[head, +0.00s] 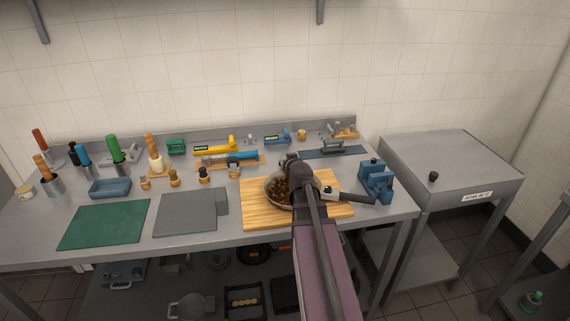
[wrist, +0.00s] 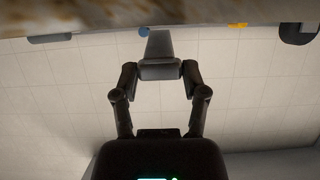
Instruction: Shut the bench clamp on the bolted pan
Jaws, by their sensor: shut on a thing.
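A round pan (head: 277,199) with dark brown contents sits on a wooden board (head: 252,216) on the bench. Its dark handle (head: 357,199) points right, with a small pale fitting near the pan. A blue stand-like fixture (head: 375,183) is right of the board. I cannot tell for sure which thing is the bench clamp. My gripper (head: 292,163) is over the pan's far right side, and my arm hides part of the pan. In the wrist view my gripper (wrist: 160,73) is shut on a grey block-like piece (wrist: 159,47); what it belongs to is unclear.
A green mat (head: 105,224) and a grey plate (head: 185,212) lie left of the board. Several tools and small jars stand along the back. A steel side table (head: 450,155) with a black knob is at right. A shelf below holds pans.

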